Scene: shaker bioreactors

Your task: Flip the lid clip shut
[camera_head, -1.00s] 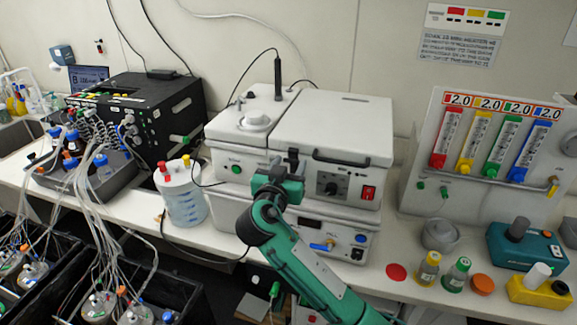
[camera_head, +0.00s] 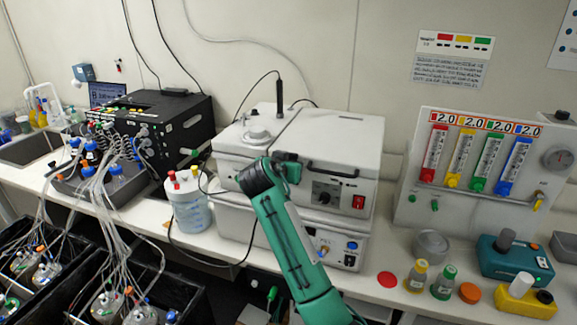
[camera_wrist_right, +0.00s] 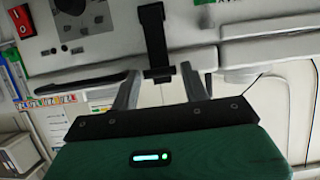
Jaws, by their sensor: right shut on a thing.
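The white bath-like box (camera_head: 232,187) stands on the bench, its lid (camera_head: 335,130) down in the head view. A black lid clip (camera_wrist_right: 154,40) runs as a strip across the front of the box in the right wrist view. My right gripper (camera_head: 287,160) is at the front of the box, left of the dark lid handle (camera_head: 335,171). Its two fingers (camera_wrist_right: 158,90) lie either side of the clip's lower end in the wrist view, and it is shut on the clip. The arm and gripper hide most of the clip in the head view. My left gripper is not in view.
The red switch (camera_head: 358,202) and dial panel sit right of my gripper. The flowmeter panel (camera_head: 470,210) and small bottles (camera_head: 417,275) are at the right.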

